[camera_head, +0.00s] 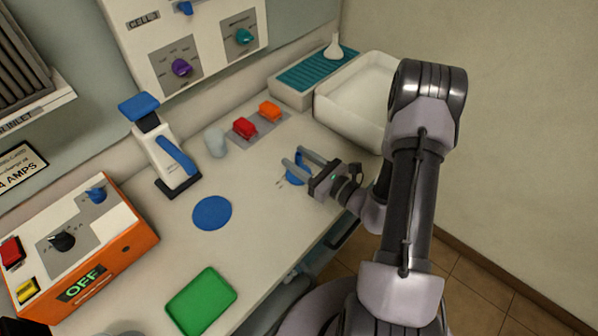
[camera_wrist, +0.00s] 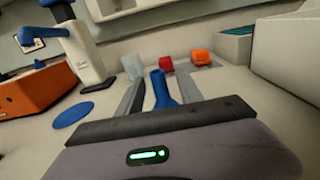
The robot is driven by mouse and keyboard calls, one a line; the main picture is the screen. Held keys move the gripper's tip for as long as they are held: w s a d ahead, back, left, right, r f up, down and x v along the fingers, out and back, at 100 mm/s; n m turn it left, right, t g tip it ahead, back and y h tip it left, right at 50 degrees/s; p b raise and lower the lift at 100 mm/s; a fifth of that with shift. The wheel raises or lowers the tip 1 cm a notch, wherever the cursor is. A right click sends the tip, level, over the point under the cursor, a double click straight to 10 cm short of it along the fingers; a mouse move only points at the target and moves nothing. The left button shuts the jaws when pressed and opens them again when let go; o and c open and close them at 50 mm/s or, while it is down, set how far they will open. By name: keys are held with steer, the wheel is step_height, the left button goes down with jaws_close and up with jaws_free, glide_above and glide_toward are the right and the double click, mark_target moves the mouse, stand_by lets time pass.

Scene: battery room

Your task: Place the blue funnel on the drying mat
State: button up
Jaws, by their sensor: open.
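The blue funnel (camera_head: 296,174) stands on the bench, partly hidden by my gripper in the head view. In the wrist view the blue funnel (camera_wrist: 162,90) shows its narrow spout pointing up. My gripper (camera_head: 294,157) is open, with one finger on each side of the funnel. In the wrist view my gripper (camera_wrist: 159,82) shows gaps beside the spout, though contact lower down is hidden. A teal ribbed mat (camera_head: 309,71), which looks like the drying mat, lies on a pale block at the back right. A white flask-shaped item (camera_head: 334,46) stands on it.
A deep white tray (camera_head: 350,108) stands right of the mat. Red (camera_head: 244,127) and orange (camera_head: 269,110) blocks sit on a grey strip near a translucent cup (camera_head: 215,142). A blue disc (camera_head: 212,212) and green tray (camera_head: 201,300) lie left; bare bench lies between.

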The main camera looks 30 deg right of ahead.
steer(key=x, duration=0.3)
jaws_close()
